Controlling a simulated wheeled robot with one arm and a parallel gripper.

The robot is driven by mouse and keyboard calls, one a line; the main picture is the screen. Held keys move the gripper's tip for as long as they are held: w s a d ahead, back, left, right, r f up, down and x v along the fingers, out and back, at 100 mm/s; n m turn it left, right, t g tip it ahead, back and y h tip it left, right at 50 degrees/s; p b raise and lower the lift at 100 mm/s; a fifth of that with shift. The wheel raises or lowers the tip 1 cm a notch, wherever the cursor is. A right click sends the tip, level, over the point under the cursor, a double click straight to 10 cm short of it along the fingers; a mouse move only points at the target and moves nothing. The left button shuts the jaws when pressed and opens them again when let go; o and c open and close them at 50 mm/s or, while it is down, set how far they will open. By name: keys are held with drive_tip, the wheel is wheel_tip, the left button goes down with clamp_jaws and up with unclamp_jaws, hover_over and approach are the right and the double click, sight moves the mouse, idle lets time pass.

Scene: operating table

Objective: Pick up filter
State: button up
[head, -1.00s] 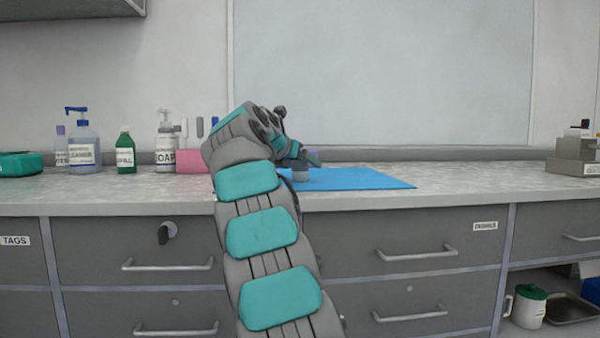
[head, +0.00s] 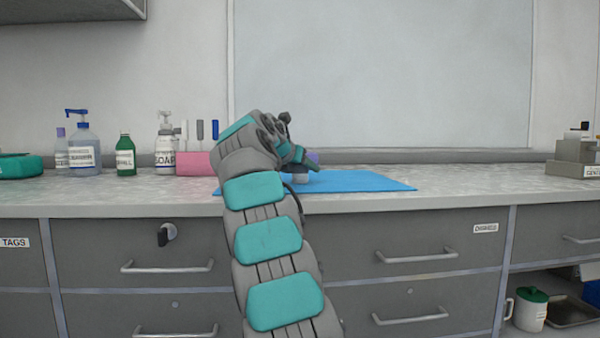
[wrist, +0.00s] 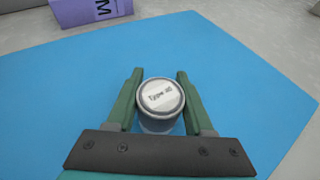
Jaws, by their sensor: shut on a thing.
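The filter (wrist: 161,97) is a small round grey canister with a white top label that appears to read "Type #6". It stands on the blue mat (wrist: 60,100) in the wrist view. My gripper (wrist: 160,82) has its two green fingers on either side of the filter, shut on it. In the head view my gripper (head: 301,165) is over the blue mat (head: 365,181), and a small part of the filter (head: 301,177) shows below it. The rest of the filter is hidden by the gripper there.
A purple box (wrist: 90,10) lies beyond the mat's far edge. To the left on the counter (head: 120,200) stand a pink holder (head: 196,164), a soap bottle (head: 165,145), a green bottle (head: 125,155) and a pump bottle (head: 83,148). The mat's right side is clear.

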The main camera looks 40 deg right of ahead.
clamp_jaws()
drive_tip(key=shift+r, duration=0.15)
drive_tip(key=shift+s+r+p, duration=0.1)
drive_tip(key=shift+r+p, duration=1.45)
drive_tip(key=shift+r, duration=0.25)
drive_tip(key=shift+s+a+f, duration=0.1)
drive_tip(key=shift+a+f, duration=0.05)
drive_tip(key=shift+a, duration=0.05)
drive_tip(key=shift+s+a+b, duration=0.35)
drive_tip(key=shift+s+a, duration=0.45)
drive_tip(key=s+a, duration=0.3)
drive_tip(key=s+a+r, duration=0.1)
drive_tip(key=s+a, duration=0.4)
drive_tip(key=a, duration=0.1)
drive_tip(key=shift+s+a+r+p, duration=0.25)
drive_tip(key=shift+s+a+p, duration=0.05)
drive_tip(key=shift+s+p, duration=0.1)
drive_tip(key=shift+a, duration=0.1)
drive_tip(key=shift+s, duration=0.15)
